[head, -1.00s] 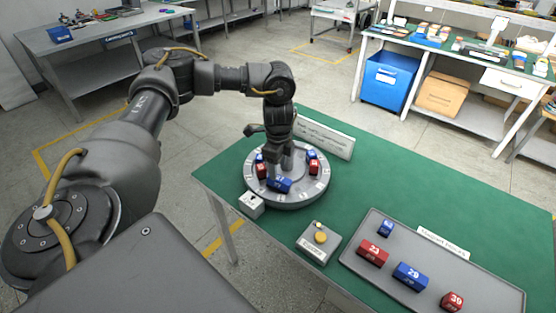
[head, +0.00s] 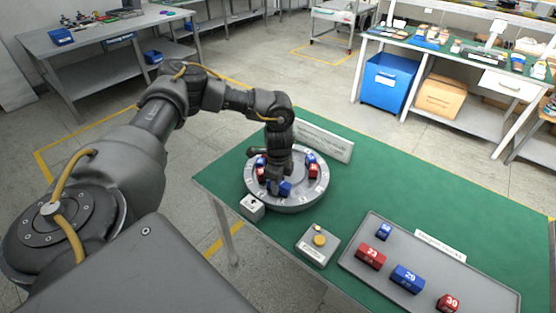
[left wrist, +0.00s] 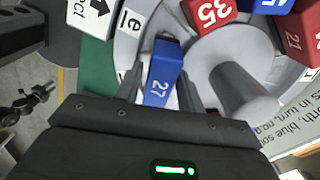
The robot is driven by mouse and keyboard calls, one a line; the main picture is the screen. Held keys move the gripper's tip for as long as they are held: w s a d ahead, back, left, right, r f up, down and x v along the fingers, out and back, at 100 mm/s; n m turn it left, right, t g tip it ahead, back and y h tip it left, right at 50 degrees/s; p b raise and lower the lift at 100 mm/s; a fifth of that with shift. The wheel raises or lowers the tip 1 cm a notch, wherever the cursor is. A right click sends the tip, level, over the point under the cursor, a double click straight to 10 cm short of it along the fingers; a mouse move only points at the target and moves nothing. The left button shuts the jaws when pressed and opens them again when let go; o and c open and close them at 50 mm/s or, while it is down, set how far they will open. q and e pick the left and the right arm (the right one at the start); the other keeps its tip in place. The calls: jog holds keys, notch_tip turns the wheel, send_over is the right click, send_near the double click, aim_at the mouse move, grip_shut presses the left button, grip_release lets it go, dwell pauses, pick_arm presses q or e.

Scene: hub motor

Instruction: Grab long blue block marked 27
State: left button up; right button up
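The blue block marked 27 (left wrist: 163,72) lies on the round grey hub (head: 297,200). In the left wrist view it sits between the two fingers of my left gripper (left wrist: 158,90), with a gap visible on its left side. In the head view my left gripper (head: 275,183) is down at the hub's near side and partly hides the block (head: 286,188). The left gripper looks open around the block, with no clear grip. My right gripper is not in view.
Red block 35 (left wrist: 212,12), a blue block (left wrist: 268,3) and red block 21 (left wrist: 293,36) stand around the hub's centre post. A grey tray (head: 400,283) with several blocks and a small button box (head: 318,246) are to the right on the green table.

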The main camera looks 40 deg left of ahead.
pick_arm(q)
grip_shut()
